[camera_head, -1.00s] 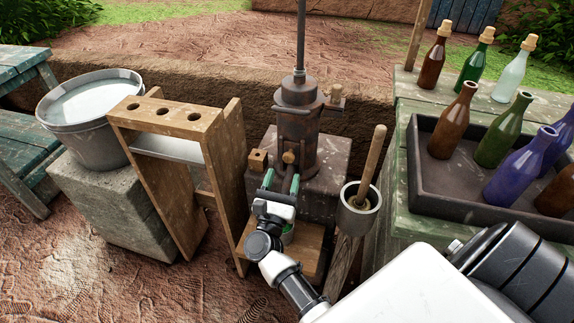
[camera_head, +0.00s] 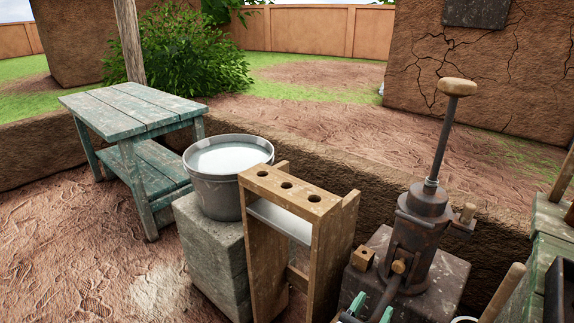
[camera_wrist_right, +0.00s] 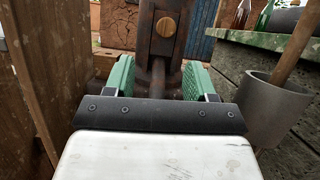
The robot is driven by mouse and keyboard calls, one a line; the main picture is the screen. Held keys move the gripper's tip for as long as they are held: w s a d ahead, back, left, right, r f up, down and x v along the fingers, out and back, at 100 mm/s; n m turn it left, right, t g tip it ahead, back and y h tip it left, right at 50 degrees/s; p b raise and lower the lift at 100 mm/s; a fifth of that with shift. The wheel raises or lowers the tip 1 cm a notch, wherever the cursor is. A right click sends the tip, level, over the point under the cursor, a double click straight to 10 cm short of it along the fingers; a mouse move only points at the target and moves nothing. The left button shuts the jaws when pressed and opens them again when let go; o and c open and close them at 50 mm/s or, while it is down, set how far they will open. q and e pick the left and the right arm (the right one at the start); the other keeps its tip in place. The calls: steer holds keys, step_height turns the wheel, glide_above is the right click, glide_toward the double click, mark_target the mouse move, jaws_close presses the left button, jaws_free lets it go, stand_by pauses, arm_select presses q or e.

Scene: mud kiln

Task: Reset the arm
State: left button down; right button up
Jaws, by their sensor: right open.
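My right gripper (camera_head: 371,308) shows at the lower edge of the head view, in front of the rusty iron press (camera_head: 420,225). Its two green fingers stand apart with nothing between them. In the right wrist view, the open gripper (camera_wrist_right: 160,78) faces the press (camera_wrist_right: 163,30), and its round wooden plug shows above the space between the fingers. Most of my right arm is outside the head view. My left gripper is not in view.
A wooden rack (camera_head: 290,195) with three holes stands left of the press. A bucket of pale liquid (camera_head: 205,190) sits on a stone block (camera_head: 215,255). A green table (camera_head: 135,115) is farther left. A grey mortar (camera_wrist_right: 262,105) is close on the right.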

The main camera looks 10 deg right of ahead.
steer(key=a+f+n+t+y, duration=0.1)
steer(key=a+f+n+y, duration=0.45)
steer(key=n, duration=0.55)
steer(key=a+f+n+t+y, duration=0.2)
steer(key=f+n+y, duration=0.6)
steer(key=n, duration=0.4)
steer(key=s+a+f+n+g+y, duration=0.1)
steer(key=s+f+n+g+y, duration=0.4)
steer(key=s+f+n+g, duration=0.85)
steer(key=s+d+f+n+g+h, duration=0.2)
steer(key=s+d+f+n, duration=0.3)
steer(key=s+f+n, duration=0.45)
arm_select(q)
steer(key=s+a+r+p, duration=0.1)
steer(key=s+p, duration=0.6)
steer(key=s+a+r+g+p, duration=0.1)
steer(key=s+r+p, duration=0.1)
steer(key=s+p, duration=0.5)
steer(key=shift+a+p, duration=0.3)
steer(key=shift+p, duration=0.3)
arm_select(e)
steer(key=s+d+r+g, duration=0.1)
steer(key=s+r, duration=0.1)
steer(key=s, duration=0.5)
steer(key=s+d+r+n, duration=0.1)
steer(key=s+r, duration=0.1)
steer(key=s, duration=0.6)
steer(key=shift+s+d+r+g, duration=0.15)
steer(key=shift+s+r+g, duration=0.15)
steer(key=shift+g, duration=0.05)
